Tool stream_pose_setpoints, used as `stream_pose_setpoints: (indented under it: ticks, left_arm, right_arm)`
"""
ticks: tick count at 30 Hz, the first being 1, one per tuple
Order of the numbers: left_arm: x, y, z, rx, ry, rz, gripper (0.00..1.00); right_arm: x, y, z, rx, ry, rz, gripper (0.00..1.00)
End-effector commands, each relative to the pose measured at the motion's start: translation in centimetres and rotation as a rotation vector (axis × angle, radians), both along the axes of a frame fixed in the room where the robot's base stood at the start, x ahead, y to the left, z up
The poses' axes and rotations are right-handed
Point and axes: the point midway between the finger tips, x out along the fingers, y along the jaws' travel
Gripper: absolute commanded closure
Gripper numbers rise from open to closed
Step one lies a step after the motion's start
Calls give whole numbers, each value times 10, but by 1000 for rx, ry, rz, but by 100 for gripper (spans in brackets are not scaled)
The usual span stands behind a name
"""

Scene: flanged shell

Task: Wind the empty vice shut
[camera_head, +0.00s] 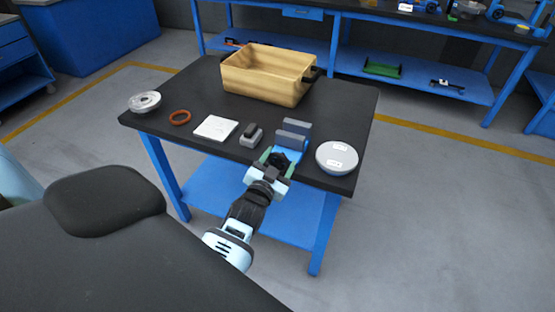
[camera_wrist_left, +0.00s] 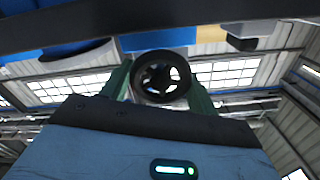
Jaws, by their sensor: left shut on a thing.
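The blue vice (camera_head: 293,137) stands at the table's front edge, right of the middle. Its two grey jaws stand apart, and I see nothing between them. Its dark spoked handwheel (camera_wrist_left: 157,77) faces my left wrist camera. My left gripper (camera_head: 272,162) is at the front of the vice, with its green fingers on either side of the handwheel, shut on it. In the head view the gripper hides most of the wheel. My right gripper is in neither view.
On the dark tabletop (camera_head: 335,110) are a round grey-white lidded part (camera_head: 337,157), a small grey block (camera_head: 251,135), a white square plate (camera_head: 215,128), an orange ring (camera_head: 180,117) and a flanged metal part (camera_head: 145,102). A tan bin (camera_head: 268,75) stands at the back.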

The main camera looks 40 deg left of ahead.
Motion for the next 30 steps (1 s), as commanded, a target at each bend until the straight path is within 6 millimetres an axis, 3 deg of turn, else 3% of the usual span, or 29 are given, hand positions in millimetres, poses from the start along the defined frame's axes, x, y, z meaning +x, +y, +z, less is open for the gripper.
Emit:
stream_pose_setpoints:
  ticks: [30]
  left_arm:
    - [-1,3,0,-938,-226,0,63]
  right_arm:
    - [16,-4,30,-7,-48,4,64]
